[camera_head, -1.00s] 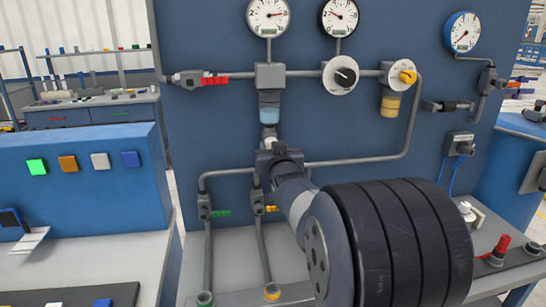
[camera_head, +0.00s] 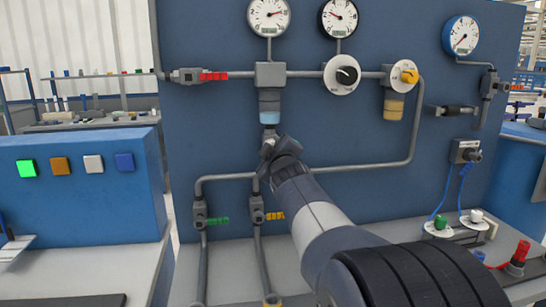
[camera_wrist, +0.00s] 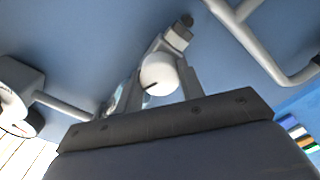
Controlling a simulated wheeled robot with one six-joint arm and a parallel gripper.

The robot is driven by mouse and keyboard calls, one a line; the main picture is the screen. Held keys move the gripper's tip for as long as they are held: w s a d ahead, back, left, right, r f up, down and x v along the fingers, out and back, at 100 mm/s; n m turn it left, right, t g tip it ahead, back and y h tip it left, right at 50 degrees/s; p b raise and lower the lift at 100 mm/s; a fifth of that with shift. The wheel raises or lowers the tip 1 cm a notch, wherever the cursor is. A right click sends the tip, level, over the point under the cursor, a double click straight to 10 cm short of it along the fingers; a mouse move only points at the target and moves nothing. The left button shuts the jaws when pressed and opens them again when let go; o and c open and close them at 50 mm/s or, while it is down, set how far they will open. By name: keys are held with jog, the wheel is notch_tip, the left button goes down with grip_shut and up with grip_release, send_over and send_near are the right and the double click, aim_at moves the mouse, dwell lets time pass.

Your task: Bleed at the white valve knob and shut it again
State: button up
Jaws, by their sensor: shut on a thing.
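The white knob (camera_wrist: 158,75) is round with a dark mark on its face. In the wrist view it sits between the two fingers of my gripper (camera_wrist: 157,88), which is shut on it. In the head view my gripper (camera_head: 268,149) is under the filter (camera_head: 269,102), whose bowl has a light blue band low down. Only a small pale part shows under the bowl there; my gripper hides most of the knob.
Grey pipes (camera_head: 350,168) run across the blue panel close to my gripper. A green-handled valve (camera_head: 202,220) and a yellow-handled valve (camera_head: 262,214) are below left. Gauges (camera_head: 268,15) are above.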

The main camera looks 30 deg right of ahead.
jog(key=shift+n+b, duration=0.45)
jog(key=shift+n, duration=1.75)
jog(key=o, duration=1)
jog(key=p+v, duration=0.1)
jog(key=v, duration=0.9)
jog(key=shift+s, duration=0.4)
jog(key=shift+a, duration=0.1)
